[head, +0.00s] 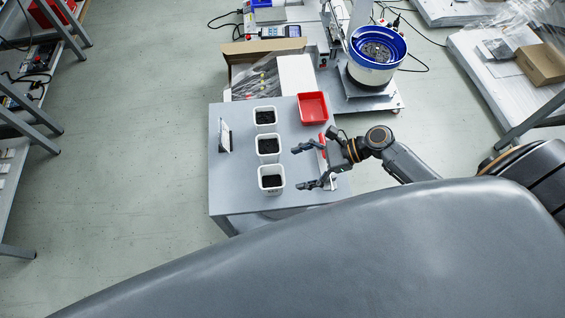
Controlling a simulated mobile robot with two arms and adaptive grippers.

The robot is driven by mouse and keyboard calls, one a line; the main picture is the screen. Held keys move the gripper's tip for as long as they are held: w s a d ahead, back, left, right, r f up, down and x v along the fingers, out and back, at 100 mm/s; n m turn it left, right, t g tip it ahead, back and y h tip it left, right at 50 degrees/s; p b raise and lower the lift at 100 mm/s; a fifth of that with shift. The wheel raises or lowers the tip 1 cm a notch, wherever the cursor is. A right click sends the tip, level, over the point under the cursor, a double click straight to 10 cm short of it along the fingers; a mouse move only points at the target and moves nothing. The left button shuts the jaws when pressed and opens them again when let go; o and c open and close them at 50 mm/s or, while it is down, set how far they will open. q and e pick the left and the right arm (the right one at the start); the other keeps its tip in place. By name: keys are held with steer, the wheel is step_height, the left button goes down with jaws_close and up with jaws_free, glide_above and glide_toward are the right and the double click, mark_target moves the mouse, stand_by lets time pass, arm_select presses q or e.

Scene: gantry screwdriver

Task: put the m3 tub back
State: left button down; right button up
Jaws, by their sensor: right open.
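Three white tubs filled with dark screws stand in a column on a small grey table (235,190): a far tub (265,118), a middle tub (268,148) and a near tub (271,179). I cannot read which one is the m3 tub. My right gripper (303,167) is open and empty, its fingers pointing left over the table, just right of the middle and near tubs. It appears apart from them. A red object behind the fingers is partly hidden. My left gripper is out of view.
A red tray (313,108) sits at the table's far right. A small upright panel (224,136) stands on the left. Behind are an open cardboard box (252,48) and a blue-rimmed bowl feeder (376,55). Floor is clear left of the table.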

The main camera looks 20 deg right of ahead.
steer(key=shift+v, duration=1.7)
